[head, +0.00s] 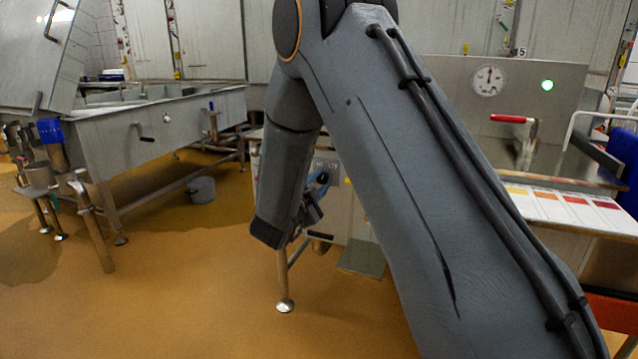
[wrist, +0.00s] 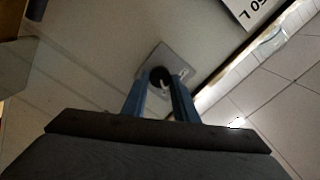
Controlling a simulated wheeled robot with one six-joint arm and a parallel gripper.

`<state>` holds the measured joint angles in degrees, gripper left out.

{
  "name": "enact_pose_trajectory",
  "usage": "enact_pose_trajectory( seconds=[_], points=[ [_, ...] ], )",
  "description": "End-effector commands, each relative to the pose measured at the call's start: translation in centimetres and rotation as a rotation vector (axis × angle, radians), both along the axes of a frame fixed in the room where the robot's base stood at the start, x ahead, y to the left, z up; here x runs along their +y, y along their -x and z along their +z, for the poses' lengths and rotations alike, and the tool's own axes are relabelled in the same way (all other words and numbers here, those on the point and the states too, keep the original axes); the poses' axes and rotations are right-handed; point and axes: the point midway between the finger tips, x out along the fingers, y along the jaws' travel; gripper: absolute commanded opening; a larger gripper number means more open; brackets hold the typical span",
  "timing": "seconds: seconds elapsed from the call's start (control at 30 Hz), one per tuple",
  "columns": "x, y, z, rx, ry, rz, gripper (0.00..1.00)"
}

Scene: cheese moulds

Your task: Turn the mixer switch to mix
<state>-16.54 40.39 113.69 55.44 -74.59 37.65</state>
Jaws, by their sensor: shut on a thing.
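The switch (wrist: 160,76) is a round black knob with a pale pointer mark. It sits on a small square metal plate (wrist: 180,62) on a grey panel in the wrist view. The plate's lettering is too small to read, so I cannot tell which setting the pointer marks. My gripper (wrist: 160,88) has its two blue fingers on either side of the knob, shut on it. In the head view my gripper (head: 322,180) is at the front of a grey cabinet (head: 345,213), left of my arm. My arm hides the knob there.
In the head view, a dial gauge (head: 488,80) and a lit green lamp (head: 547,85) are on a back panel, above a red-handled lever (head: 512,119). A large metal vat (head: 150,135) stands left over open floor.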

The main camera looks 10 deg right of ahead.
Motion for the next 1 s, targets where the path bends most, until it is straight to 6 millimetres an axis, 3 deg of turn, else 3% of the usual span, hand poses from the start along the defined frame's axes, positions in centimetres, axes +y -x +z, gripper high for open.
enact_pose_trajectory(
  seconds=[0.57, 0.6, 0.7, 1.0],
  points=[
    [0.19, -0.04, -0.01, -0.022, -0.031, 0.004, 0.04],
    [0.19, -0.04, -0.01, -0.022, -0.031, 0.004, 0.28],
    [0.14, -0.04, -0.01, -0.021, -0.03, 0.003, 0.44],
    [-0.04, 0.08, -0.01, -0.022, -0.03, 0.0, 0.44]
  ],
)
